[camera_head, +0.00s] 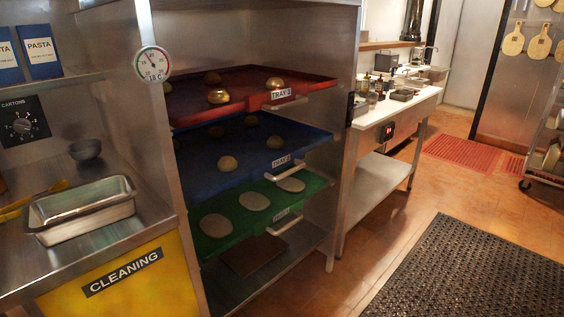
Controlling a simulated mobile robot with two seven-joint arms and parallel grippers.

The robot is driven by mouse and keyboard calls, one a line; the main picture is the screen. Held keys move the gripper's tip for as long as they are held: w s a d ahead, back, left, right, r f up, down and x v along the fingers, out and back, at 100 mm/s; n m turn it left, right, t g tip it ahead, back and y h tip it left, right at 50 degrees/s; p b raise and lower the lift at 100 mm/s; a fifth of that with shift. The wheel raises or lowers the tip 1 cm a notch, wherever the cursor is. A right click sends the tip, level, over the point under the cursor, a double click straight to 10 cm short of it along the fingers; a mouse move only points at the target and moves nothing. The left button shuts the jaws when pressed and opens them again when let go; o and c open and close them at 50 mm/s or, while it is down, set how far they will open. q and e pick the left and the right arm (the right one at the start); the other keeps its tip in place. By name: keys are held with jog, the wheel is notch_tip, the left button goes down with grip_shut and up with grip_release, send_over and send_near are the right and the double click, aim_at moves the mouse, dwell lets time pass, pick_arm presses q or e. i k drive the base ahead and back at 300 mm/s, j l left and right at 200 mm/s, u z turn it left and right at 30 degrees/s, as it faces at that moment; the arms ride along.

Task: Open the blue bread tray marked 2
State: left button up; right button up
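The blue tray (247,175) sits on the middle level of an open-fronted steel rack, between a red tray (185,107) above and a green tray (215,245) below. Several round bread rolls, such as this roll (228,163), lie on it. A white label (281,161) on its front edge appears to read TRAY 2. A pale bar handle (290,175) is fixed below its label. Its front edge lies roughly in line with those of the other trays. The red tray covers part of its back. Neither of my grippers is in view.
A steel counter with a metal pan (83,211) and a yellow CLEANING panel (118,282) stands left of the rack. A white worktable (395,108) stands to the right. A black mat (480,275) lies on the floor at right; the tiles between are clear.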

aim_at(199, 154)
jog(key=i+l+u, duration=0.2)
jog(key=i, duration=0.2)
jog(key=i+l+u, duration=0.25)
jog(key=i, duration=0.15)
